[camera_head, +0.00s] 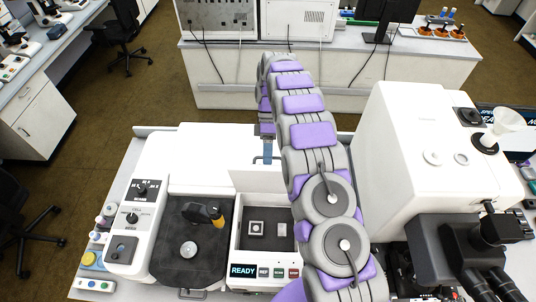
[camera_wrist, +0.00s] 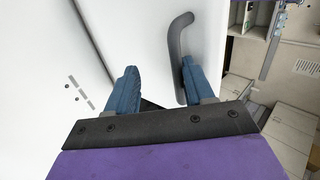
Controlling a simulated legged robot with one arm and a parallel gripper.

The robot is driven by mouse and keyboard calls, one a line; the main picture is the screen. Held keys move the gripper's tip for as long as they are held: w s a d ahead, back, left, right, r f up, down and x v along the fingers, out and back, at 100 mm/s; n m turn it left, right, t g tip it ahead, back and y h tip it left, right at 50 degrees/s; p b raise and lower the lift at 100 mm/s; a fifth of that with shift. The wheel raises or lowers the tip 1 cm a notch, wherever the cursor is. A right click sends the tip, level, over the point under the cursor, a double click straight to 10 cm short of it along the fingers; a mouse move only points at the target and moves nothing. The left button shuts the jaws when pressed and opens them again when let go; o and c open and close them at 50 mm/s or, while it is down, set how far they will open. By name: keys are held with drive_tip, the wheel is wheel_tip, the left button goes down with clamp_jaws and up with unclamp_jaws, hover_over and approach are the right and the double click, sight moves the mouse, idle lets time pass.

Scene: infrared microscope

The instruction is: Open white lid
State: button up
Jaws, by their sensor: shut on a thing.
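The white lid (camera_head: 258,179) stands raised at the back of the open compartment in the head view. Its white surface (camera_wrist: 135,25) also fills much of the wrist view. A grey bar handle (camera_wrist: 175,50) sticks out from it. In the head view my gripper (camera_head: 266,150) is at the lid's top edge, partly hidden by my arm.
The open compartment (camera_head: 236,240) holds small samples and has a READY display (camera_head: 243,271) in front. A dark stage (camera_head: 170,262) with a black and orange part is at its left. A large white microscope housing (camera_head: 395,160) with black eyepieces stands at the right.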

drive_tip(key=shift+s, duration=0.15)
drive_tip(key=shift+a+r, duration=0.2)
drive_tip(key=shift+r, duration=0.05)
idle(0.4)
drive_tip(key=shift+f+b, duration=0.1)
drive_tip(key=shift+b, duration=0.55)
